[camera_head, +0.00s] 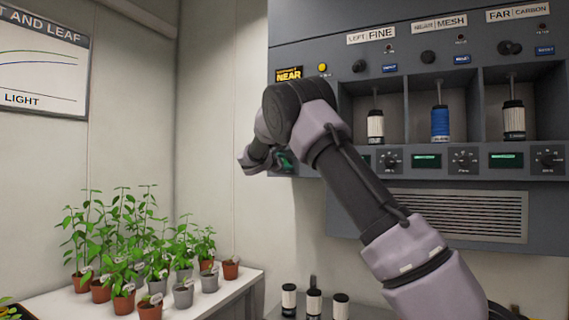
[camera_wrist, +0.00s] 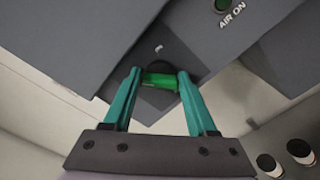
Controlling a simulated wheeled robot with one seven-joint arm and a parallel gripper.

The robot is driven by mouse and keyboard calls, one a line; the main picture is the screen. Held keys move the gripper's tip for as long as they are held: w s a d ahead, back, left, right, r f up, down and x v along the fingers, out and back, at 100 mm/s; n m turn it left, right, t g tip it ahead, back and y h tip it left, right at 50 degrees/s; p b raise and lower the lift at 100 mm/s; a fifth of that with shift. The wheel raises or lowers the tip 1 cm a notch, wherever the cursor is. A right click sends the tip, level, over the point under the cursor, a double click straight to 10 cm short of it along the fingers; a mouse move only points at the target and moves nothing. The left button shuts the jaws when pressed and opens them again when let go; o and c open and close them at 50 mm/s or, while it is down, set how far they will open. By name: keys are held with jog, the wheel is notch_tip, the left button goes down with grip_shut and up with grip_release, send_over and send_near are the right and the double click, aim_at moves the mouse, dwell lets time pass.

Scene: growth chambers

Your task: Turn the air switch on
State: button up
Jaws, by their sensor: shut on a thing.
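The air switch (camera_wrist: 160,80) shows in the wrist view as a bright green handle on a dark round base, on the grey panel. My gripper (camera_wrist: 158,76) has two teal fingers, one on each side of the green handle, shut on it. Beside it, the label "AIR ON" (camera_wrist: 232,14) sits below a green round indicator (camera_wrist: 222,5), cut by the top edge. In the head view my gripper (camera_head: 284,160) is at the panel's lower left, and my arm largely hides the switch there.
The grey cabinet (camera_head: 420,60) has bays holding cartridges, such as a blue one (camera_head: 440,122), above a row of dials. Potted plants stand on a white table (camera_head: 225,290) at left. Several black-and-white cartridges (camera_head: 314,302) stand below the cabinet.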

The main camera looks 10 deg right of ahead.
jog(key=m, duration=0.4)
jog(key=shift+f, duration=0.15)
jog(key=m, duration=0.8)
jog(key=shift+f+m, duration=0.2)
jog(key=shift+m, duration=0.1)
jog(key=shift+f+m, duration=0.1)
jog(key=shift+m, duration=1.7)
jog(key=o, duration=1.4)
jog(key=shift+c, duration=0.2)
jog(key=shift+s+a, duration=0.1)
